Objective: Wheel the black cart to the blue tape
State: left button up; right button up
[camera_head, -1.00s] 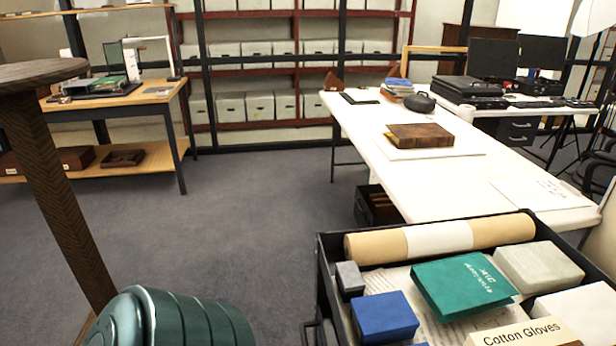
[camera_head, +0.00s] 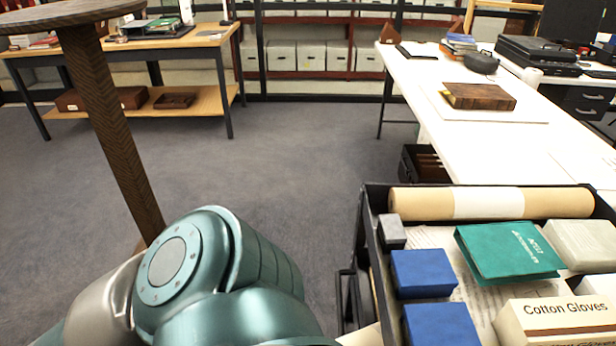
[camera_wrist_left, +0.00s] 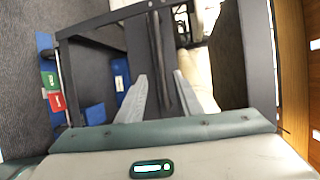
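The black cart (camera_head: 371,240) stands at the lower right of the head view, loaded on top. Its dark side handle (camera_head: 345,300) is beside my left arm. My left gripper (camera_wrist_left: 162,82) shows in the left wrist view with its two grey fingers apart. A dark bar (camera_wrist_left: 157,45) runs between the fingertips; I cannot tell whether they touch it. In the head view the left fingers are hidden. My right gripper is not in view. No blue tape shows on the floor in the head view. Blue pieces (camera_wrist_left: 121,72) in the left wrist view are unclear.
A long white table (camera_head: 480,130) stands beyond the cart, with a dark box (camera_head: 425,163) beneath. A round wooden stand (camera_head: 118,130) is at the left, and a wooden workbench (camera_head: 140,45) behind it. Grey carpet between them is clear.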

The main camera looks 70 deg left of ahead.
pick_arm(q)
jog(key=s, duration=0.3)
jog(key=shift+r, duration=0.3)
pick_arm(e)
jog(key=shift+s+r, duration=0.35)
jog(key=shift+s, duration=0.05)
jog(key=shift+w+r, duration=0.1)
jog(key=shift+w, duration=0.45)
